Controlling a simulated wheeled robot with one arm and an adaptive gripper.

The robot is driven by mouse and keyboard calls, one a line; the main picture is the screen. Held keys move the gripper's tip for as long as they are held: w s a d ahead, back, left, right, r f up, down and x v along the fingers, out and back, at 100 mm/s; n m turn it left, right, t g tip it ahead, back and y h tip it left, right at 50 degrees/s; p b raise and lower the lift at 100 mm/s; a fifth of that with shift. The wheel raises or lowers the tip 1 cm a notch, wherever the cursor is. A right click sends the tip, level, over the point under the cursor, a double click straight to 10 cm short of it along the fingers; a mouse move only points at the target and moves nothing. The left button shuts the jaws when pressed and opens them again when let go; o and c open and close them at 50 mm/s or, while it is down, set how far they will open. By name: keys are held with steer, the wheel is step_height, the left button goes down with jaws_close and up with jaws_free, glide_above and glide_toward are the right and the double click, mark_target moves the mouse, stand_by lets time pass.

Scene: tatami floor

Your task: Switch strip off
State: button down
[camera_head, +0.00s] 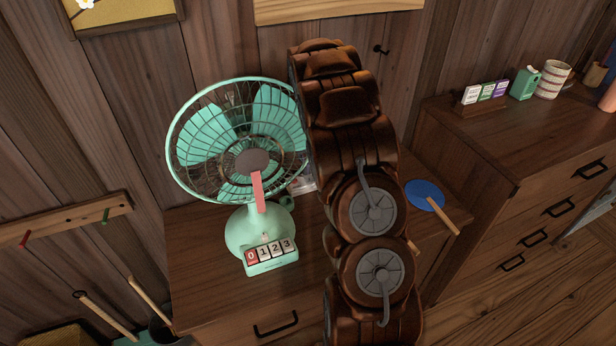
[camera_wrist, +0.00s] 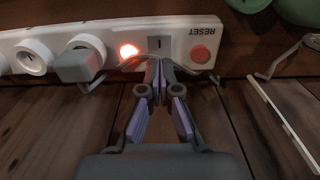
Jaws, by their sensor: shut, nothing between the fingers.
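The white power strip (camera_wrist: 180,38) lies across the top of the wrist view. On it are a grey rocker switch (camera_wrist: 160,43), a glowing orange-red light (camera_wrist: 128,51) and a red button (camera_wrist: 200,54) beside the upside-down word RESET. A grey plug (camera_wrist: 78,66) sits in one socket to the left of the light. My gripper (camera_wrist: 161,64) is shut and empty, its fingertips at the near edge of the switch. I cannot tell whether they touch it. In the head view my arm stands in front of the cabinet, and neither strip nor gripper shows.
A green desk fan (camera_head: 258,222) stands on the wooden cabinet (camera_head: 205,285), left of my arm. A blue round paddle fan (camera_head: 425,195) lies right of it. Higher drawers (camera_head: 520,190) stand at the right.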

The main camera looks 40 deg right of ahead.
steer(key=shift+f, duration=0.35)
steer(key=shift+r, duration=0.1)
stand_by(0.3)
steer(key=shift+r, duration=3.35)
